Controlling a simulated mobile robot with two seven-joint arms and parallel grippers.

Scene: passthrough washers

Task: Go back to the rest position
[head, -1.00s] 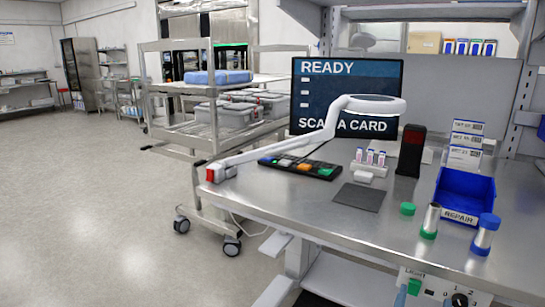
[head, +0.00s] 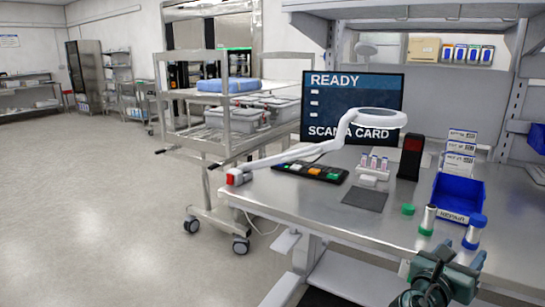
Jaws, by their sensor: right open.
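My right gripper (head: 443,267) shows at the bottom right, dark with teal parts, in front of the bench's front edge. Its jaws are open, and I see nothing held in it. It overlaps part of the bench front in the picture. My left gripper is not in view.
A white lamp (head: 378,118) arches over the bench before a monitor (head: 352,98) reading READY, SCAN A CARD. A button panel (head: 310,172), dark mat (head: 365,200) and black post (head: 411,153) stand there. A wheeled cart (head: 215,150) is left of the bench. The floor (head: 100,220) at left is clear.

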